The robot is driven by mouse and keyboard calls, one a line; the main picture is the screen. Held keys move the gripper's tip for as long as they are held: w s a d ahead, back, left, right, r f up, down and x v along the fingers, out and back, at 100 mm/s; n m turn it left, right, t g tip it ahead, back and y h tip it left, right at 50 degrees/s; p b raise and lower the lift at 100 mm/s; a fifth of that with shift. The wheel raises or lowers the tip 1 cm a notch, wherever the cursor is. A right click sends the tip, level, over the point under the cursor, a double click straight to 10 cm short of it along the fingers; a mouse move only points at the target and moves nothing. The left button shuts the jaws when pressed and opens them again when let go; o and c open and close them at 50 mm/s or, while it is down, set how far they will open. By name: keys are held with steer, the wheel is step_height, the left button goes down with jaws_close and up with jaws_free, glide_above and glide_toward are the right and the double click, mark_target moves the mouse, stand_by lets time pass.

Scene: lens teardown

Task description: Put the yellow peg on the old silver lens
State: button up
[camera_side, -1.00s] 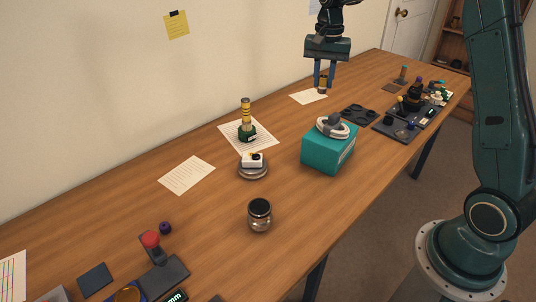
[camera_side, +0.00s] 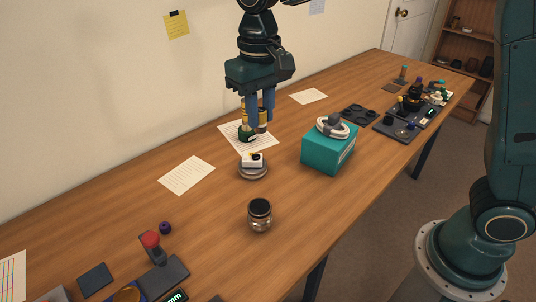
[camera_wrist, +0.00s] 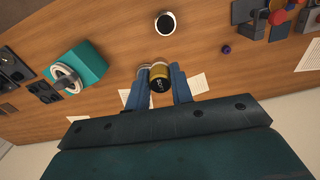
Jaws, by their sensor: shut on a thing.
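My gripper (camera_side: 257,120) points down over the back middle of the table, its fingers shut on a short yellow cylinder (camera_wrist: 160,72), seemingly the yellow peg. The cylinder has a dark, marked end in the wrist view. I cannot tell which part is the old silver lens.
A teal box (camera_side: 322,150) with a white-and-grey ring-shaped item on top is to the right. Dark trays with small parts (camera_side: 400,130) lie far right. A red-topped part (camera_side: 152,245) is at front left.

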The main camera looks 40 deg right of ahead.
steer(key=shift+s+a+n, duration=0.5)
steer(key=shift+s+a, duration=0.15)
steer(key=shift+a, duration=0.35)
glide_above(260, 206)
step_height(260, 206, down, 16)
steer(key=shift+r, duration=0.25)
steer(key=shift+f, duration=0.1)
steer(key=shift+f, duration=2)
steer(key=shift+f, duration=0.2)
steer(key=o, duration=0.9)
steer(key=shift+o, duration=0.2)
steer(key=shift+r, duration=0.15)
